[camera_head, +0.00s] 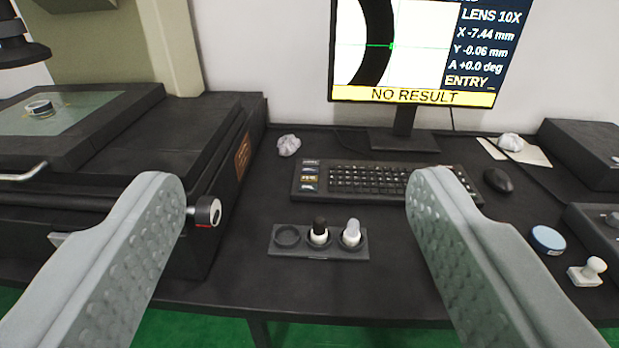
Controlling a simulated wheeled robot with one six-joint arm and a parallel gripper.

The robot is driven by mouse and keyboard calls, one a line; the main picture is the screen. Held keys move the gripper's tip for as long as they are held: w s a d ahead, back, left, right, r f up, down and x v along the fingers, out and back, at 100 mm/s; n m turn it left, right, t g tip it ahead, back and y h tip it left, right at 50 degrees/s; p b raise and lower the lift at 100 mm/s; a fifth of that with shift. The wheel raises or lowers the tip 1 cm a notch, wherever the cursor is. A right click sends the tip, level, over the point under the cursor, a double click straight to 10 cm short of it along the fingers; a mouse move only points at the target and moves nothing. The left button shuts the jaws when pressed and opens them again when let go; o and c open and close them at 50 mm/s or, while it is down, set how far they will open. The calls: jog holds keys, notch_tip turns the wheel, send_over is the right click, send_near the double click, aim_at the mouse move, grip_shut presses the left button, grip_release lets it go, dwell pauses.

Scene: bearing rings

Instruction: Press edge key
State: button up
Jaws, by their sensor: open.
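A black keyboard (375,192) lies on the desk below the monitor. At its left end is a column of labelled keys (310,174), one of them yellowish; the labels are too small to read, so I cannot tell which is the edge key. My gripper (295,185) is open and empty. Its two grey fingers stand wide apart in the foreground, pointing toward the desk. The key column shows between them, and the right finger covers part of the keyboard's right side. No finger visibly touches a key.
The monitor (415,97) reads "NO RESULT" and "ENTRY". A holder (285,252) with dark and light pegs stands before the keyboard. A stage machine (225,105) with a knob (207,211) fills the left. A mouse (498,180), blue-topped tin (547,240) and white stamp-like piece (588,272) lie right.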

grip_shut()
dwell(1.6)
